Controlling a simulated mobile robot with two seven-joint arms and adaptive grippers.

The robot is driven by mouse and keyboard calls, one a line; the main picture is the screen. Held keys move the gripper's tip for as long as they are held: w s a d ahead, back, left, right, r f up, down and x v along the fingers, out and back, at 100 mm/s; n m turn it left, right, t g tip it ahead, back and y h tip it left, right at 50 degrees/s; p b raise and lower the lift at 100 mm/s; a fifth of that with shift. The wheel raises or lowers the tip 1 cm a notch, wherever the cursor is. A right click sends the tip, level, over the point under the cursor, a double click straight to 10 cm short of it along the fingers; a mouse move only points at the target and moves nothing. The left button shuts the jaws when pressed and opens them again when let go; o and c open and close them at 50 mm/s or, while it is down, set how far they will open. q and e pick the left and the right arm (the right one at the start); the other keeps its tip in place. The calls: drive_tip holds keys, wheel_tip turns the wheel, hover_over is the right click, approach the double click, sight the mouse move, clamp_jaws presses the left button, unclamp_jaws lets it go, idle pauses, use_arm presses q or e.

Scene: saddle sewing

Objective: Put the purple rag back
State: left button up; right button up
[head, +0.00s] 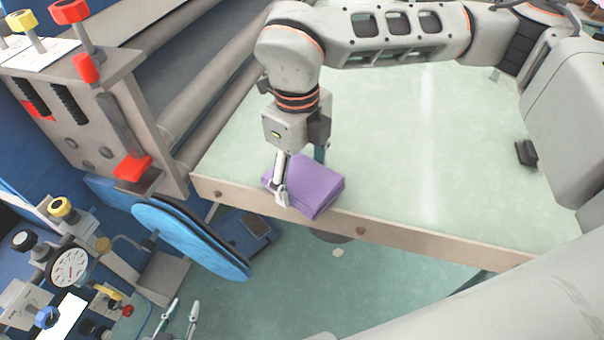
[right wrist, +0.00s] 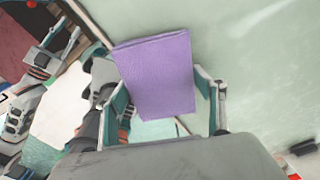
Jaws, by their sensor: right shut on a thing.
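The purple rag (head: 312,187) is a folded, flat stack at the front edge of the pale green table, near its left corner. My right gripper (head: 292,182) comes down on it from above and is shut on it. In the right wrist view the rag (right wrist: 158,75) sits between the two fingers of my right gripper (right wrist: 168,102). I cannot tell whether the rag rests on the table or is held just above it. My left gripper (head: 183,312) is low at the bottom left of the head view, open and empty, its fingers apart.
The pale green table (head: 440,150) is largely bare to the right. A roller machine (head: 135,130) with red and yellow knobs stands at the left. A blue oval pad (head: 190,240) and a pressure gauge (head: 71,267) are below it. Open floor shows in front of the table.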

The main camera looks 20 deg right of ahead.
sight(299, 175)
drive_tip(key=shift+f, duration=0.15)
drive_tip(key=o, duration=1)
drive_tip(key=r, duration=1.2)
drive_tip(key=shift+w+a+r+b, duration=0.2)
drive_tip(key=shift+r+b, duration=0.05)
drive_tip(key=shift+b, duration=0.1)
